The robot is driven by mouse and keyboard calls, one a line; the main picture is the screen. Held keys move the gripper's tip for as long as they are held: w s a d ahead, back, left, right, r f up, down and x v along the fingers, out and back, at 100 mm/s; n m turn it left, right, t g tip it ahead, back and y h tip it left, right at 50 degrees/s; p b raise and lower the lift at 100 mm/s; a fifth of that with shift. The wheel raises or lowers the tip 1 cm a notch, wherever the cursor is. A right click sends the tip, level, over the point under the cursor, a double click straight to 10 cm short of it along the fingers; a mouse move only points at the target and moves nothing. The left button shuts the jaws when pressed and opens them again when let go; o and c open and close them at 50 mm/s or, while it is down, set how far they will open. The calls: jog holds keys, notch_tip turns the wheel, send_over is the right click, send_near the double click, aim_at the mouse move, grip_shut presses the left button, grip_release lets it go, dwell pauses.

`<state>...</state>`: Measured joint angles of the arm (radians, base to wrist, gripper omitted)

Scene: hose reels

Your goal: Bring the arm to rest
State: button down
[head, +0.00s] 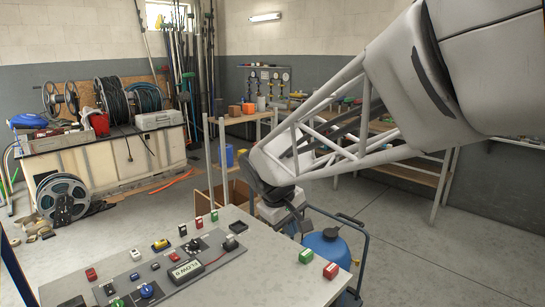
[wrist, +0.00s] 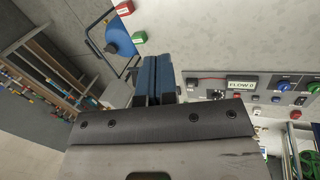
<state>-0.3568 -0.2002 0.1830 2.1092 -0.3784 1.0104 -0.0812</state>
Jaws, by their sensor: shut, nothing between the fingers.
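My arm reaches in from the upper right of the head view, its end pointing down at the far right edge of the grey table (head: 240,283). My gripper (wrist: 155,78) shows in the wrist view with its two dark blue fingers together and nothing between them. In the head view the fingers are hard to tell from the cart behind them. The control panel (head: 150,283) lies on the table, left of my gripper in the head view; it also shows in the wrist view (wrist: 217,88). My gripper appears clear of the panel.
A blue tank (head: 326,247) on a cart stands beyond that edge. A workbench with hose reels (head: 113,98) is at the left. The floor at the right is open.

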jog(key=s+d+m+y, duration=0.1)
jog(key=s+d, duration=0.3)
jog(key=s, duration=0.4)
jog(key=s+d+f+m+y, duration=0.1)
jog(key=s+d+m, duration=0.3)
jog(key=s, duration=0.4)
jog(key=s+d+f+m+y, duration=0.1)
jog(key=s+d+m, duration=0.1)
jog(key=s+d, duration=0.4)
jog(key=shift+s+d+t, duration=0.25)
jog(key=shift+s+t, duration=0.05)
jog(key=shift+s, duration=0.85)
